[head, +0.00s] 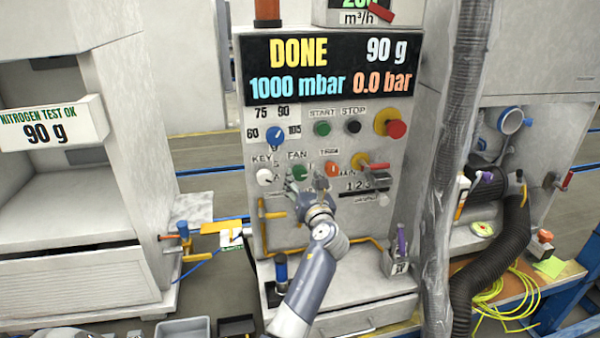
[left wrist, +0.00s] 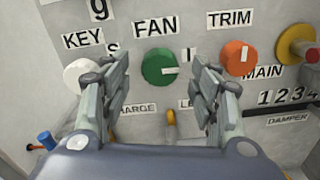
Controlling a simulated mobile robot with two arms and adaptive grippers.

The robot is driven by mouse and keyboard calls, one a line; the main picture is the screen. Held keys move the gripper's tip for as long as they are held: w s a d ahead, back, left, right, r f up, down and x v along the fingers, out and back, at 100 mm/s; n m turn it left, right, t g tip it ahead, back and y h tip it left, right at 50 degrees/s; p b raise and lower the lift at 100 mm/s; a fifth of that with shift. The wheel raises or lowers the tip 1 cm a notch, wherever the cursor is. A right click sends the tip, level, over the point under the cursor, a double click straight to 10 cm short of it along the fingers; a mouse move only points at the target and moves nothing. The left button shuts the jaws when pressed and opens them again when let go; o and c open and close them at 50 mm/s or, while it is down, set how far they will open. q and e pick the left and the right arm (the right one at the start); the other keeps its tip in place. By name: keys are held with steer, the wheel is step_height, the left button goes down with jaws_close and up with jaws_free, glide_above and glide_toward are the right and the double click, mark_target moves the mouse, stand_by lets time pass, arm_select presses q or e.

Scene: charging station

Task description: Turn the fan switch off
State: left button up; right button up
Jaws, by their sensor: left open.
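The fan switch is a green round knob (head: 299,172) under the FAN label on the grey panel (head: 395,225). In the left wrist view the green knob (left wrist: 158,66) has a white pointer mark turned to the right, and a white "I" label stands at its right. My left gripper (head: 305,184) comes up from below to the panel in the head view. In the left wrist view its fingers (left wrist: 160,78) are open, one on each side of the knob, with gaps between them and the knob.
The white KEY knob (left wrist: 82,73) is close left of the left finger. The orange TRIM knob (left wrist: 237,57) is right of the right finger. A red emergency button (head: 396,129) sits higher right. A grey hose (head: 450,150) hangs right of the panel. A yellow pipe (head: 263,225) runs below.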

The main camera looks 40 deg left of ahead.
mark_target(301, 175)
arm_select(q)
steer(key=shift+x, duration=2.2)
steer(key=c, duration=1.1)
